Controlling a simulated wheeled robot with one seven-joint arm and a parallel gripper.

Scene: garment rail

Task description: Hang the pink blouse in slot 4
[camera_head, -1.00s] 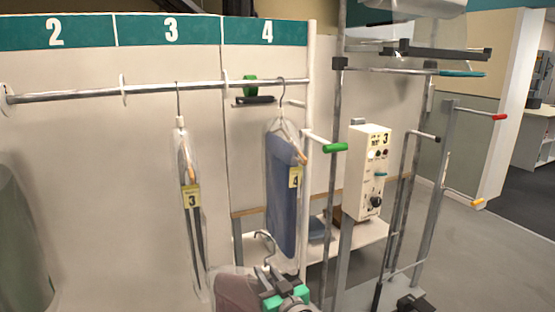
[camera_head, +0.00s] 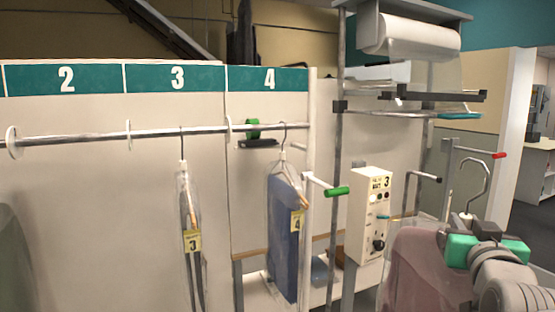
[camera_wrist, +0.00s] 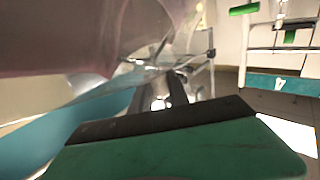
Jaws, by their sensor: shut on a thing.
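The pink blouse (camera_head: 425,262) hangs under clear film on a hanger with a metal hook (camera_head: 480,175) at the lower right of the head view. My gripper (camera_head: 487,246), with green jaws, is shut on the hanger neck below the hook. The hook stands free above the jaws. In the wrist view the blouse (camera_wrist: 60,38) fills the upper left, beside the gripper (camera_wrist: 163,92). Slot 4 has a green sign (camera_head: 268,79) above the rail (camera_head: 90,132). A blue garment (camera_head: 284,235) tagged 4 hangs there. The blouse is well to the right of the rail, apart from it.
A covered garment (camera_head: 190,230) tagged 3 hangs in slot 3. A green-tipped peg (camera_head: 337,191), a control box (camera_head: 370,215) and metal posts (camera_head: 336,130) stand between the rail and my gripper. A roll of film (camera_head: 418,33) is overhead. Slot 2's rail is bare.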

